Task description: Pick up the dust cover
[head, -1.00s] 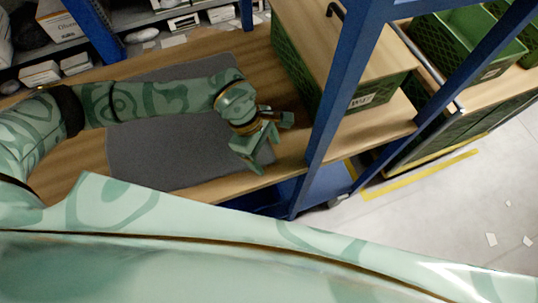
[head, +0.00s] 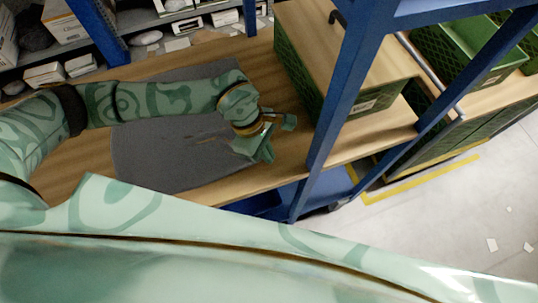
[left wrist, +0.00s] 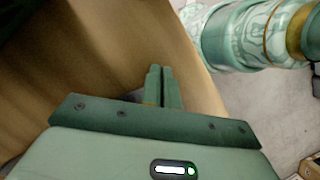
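A flat, dark grey sheet (head: 150,150) lies on the wooden shelf board in the head view. It may be the dust cover, but I cannot be sure. My left gripper (head: 268,142) is by the sheet's right end, near the board's front edge. In the left wrist view the left gripper's fingers (left wrist: 163,87) are together, with only a thin dark line between them and nothing seen held. My right gripper is in neither view.
A green crate (head: 297,77) with a wood-coloured top stands right of the gripper. A blue rack post (head: 335,110) rises close to the right. More green crates (head: 455,50) stand beyond. Small boxes (head: 44,75) lie at the back left. Bare board (head: 288,150) shows around the gripper.

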